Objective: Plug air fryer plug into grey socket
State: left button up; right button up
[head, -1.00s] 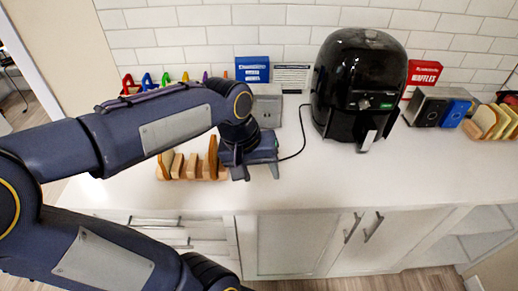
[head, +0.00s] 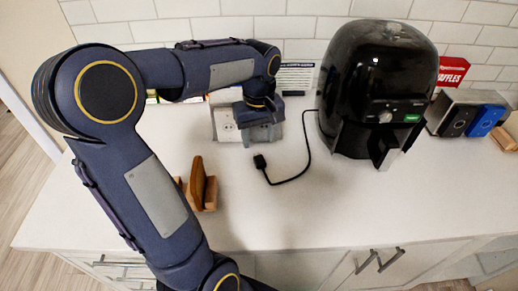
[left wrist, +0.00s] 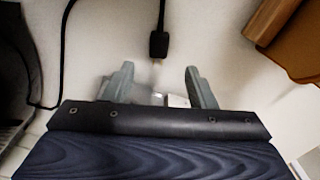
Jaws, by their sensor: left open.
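The black air fryer plug (head: 260,161) lies on the white counter at the end of its cord, and it also shows in the left wrist view (left wrist: 158,45). The cord curves right to the black air fryer (head: 378,90). My left gripper (head: 262,130) is behind the plug and apart from it, over the socket box. In the left wrist view its fingers (left wrist: 159,80) are open and empty, with the plug beyond the tips. The socket box (head: 227,126) stands near the wall; its right, grey part is largely covered by my gripper. My right gripper is out of view.
A toaster (head: 455,112) and a red waffles box (head: 454,72) are at the right. The counter in front of the plug is clear.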

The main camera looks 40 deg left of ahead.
aim_at(260, 160)
pick_arm(q)
jog(key=shift+w+a+f, duration=0.1)
jog(key=shift+w+f, duration=0.05)
jog(key=shift+f, duration=0.05)
jog(key=f, duration=0.7)
jog(key=shift+d+f, duration=0.15)
jog(key=shift+d, duration=0.15)
grip_shut()
